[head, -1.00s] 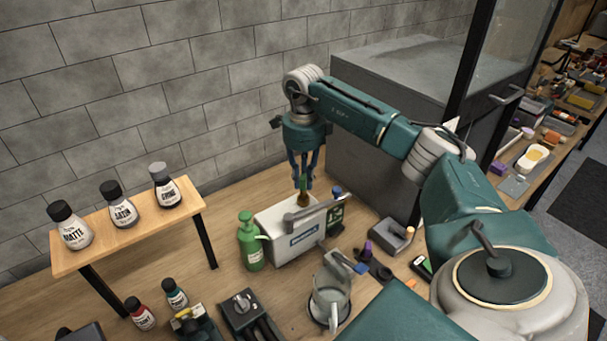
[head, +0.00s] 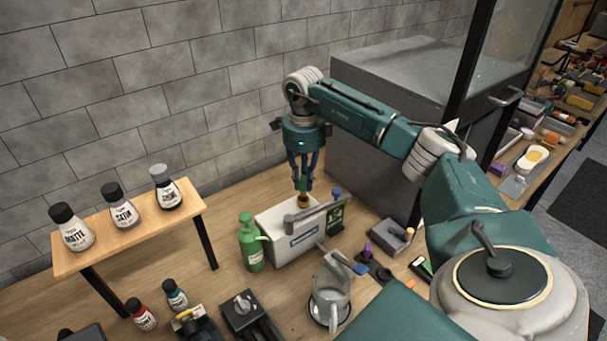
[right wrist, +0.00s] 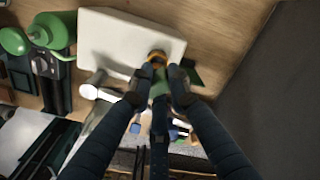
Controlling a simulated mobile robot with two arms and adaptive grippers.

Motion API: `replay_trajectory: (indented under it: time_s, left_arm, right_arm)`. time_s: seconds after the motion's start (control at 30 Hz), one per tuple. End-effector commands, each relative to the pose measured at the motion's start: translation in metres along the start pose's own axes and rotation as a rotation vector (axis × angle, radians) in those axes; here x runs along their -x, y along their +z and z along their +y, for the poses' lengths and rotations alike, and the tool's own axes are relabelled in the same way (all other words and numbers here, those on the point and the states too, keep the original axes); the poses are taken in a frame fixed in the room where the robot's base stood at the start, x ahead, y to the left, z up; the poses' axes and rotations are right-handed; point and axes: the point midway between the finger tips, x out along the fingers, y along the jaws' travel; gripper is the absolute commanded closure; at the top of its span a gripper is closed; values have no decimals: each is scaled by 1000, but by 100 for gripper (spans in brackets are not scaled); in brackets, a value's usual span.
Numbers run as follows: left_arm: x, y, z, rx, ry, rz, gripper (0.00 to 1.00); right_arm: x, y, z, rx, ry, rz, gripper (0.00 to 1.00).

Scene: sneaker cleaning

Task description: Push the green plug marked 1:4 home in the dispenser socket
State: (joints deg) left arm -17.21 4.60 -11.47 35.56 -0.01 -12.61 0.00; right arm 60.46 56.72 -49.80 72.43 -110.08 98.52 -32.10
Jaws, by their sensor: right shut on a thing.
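The white dispenser (head: 284,245) stands on the bench near the wall. My right gripper (head: 303,186) points straight down over its top. In the right wrist view the fingertips (right wrist: 158,78) are shut on the green plug (right wrist: 158,89). An amber ring (right wrist: 157,57) shows at the fingertips, against the dispenser's white top (right wrist: 118,45); it also shows in the head view (head: 303,200). The fingers hide most of the plug. I cannot read its 1:4 mark or tell how deep it sits. My left gripper is not in view.
A green pump bottle (head: 250,245) stands close left of the dispenser. A clear jug (head: 329,299) stands in front. A wooden shelf (head: 135,235) with three bottles is at the left. A grey cabinet (head: 365,150) rises behind my right arm.

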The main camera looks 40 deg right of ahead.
Motion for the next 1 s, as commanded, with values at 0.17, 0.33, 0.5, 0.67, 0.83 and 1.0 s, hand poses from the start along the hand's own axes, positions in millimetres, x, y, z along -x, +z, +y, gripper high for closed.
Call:
replay_trajectory:
  time_s: [0.17,0.33,0.5,0.67,0.83,1.0]
  left_arm:
    - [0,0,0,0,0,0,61]
    - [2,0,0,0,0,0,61]
    - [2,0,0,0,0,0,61]
    - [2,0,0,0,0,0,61]
    - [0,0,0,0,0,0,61]
    - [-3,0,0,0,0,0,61]
  right_arm:
    - [0,0,0,0,0,0,100]
    - [1,0,0,0,0,0,100]
    - [0,0,0,0,0,0,100]
    - [0,0,0,0,0,0,100]
    - [-4,0,0,0,0,0,100]
    - [-8,0,0,0,0,0,100]
